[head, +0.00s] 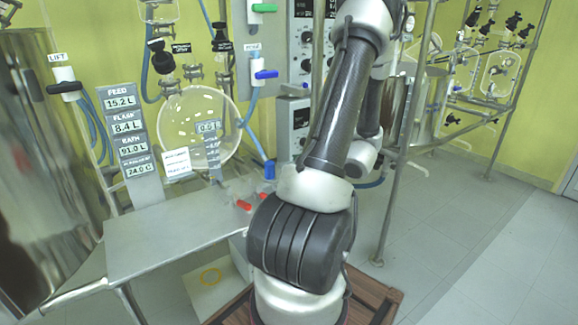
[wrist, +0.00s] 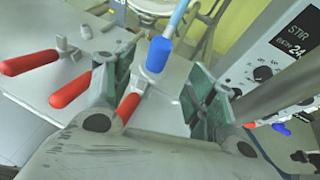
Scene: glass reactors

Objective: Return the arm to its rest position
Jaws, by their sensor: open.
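My gripper (wrist: 158,88) shows in the wrist view with its two green-padded fingers spread apart and nothing clamped between them. A blue-tipped tube (wrist: 160,54) stands just beyond the gap; I cannot tell whether it touches a finger. Red-handled valves (wrist: 32,60) lie to the left, and one red handle (wrist: 128,107) shows close to the left finger. In the head view my arm (head: 335,110) rises from the base, bends at the top and comes down behind itself. The gripper is hidden there behind the arm.
A grey metal bench (head: 165,238) stands at the left, with red handles (head: 243,205) and a blue cap (head: 269,170) at its far right. A round glass flask (head: 195,125) stands behind it. A metal post (head: 400,165) stands right of my arm. Open floor (head: 455,240) lies farther right.

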